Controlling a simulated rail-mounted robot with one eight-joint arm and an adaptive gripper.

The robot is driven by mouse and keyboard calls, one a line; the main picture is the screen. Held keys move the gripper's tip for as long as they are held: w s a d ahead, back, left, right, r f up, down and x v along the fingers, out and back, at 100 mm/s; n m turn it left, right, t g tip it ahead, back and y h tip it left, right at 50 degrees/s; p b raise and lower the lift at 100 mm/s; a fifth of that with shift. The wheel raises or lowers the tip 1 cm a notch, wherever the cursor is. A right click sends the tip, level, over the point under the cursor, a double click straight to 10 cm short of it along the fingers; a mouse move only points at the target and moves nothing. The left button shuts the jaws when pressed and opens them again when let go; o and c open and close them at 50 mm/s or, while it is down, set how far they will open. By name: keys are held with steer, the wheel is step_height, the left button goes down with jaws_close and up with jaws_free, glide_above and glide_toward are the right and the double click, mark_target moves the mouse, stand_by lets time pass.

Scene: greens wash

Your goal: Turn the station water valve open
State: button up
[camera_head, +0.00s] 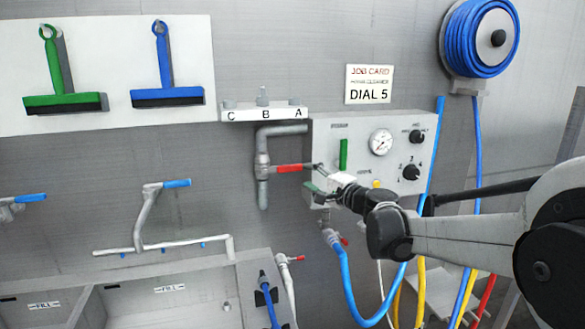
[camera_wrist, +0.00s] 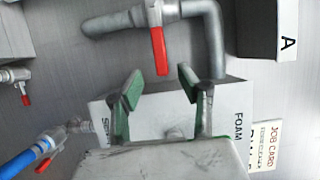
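The valve with a red lever (camera_head: 290,168) sits on the grey bent wall pipe (camera_head: 263,190), just left of the control box. The lever lies about level, pointing right, across the vertical pipe. In the wrist view the red lever (camera_wrist: 158,52) points down towards my gripper. My gripper (camera_head: 313,178) is in front of the control box's left side, just right of the lever's end. Its two green-padded fingers stand apart in the wrist view (camera_wrist: 160,84), with nothing between them. The lever's tip looks just beyond the fingertips; no contact shows.
The control box (camera_head: 405,130) with gauge and knobs is behind my gripper. Below it a blue hose (camera_head: 348,285) joins a small red-handled valve (camera_head: 333,238). A labelled A-B-C ledge (camera_head: 264,114) is above the pipe. The sink (camera_head: 165,290) is at lower left.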

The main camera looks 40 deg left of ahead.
mark_target(293, 169)
steer(key=p+x, duration=0.1)
steer(key=x, duration=0.8)
jaws_close()
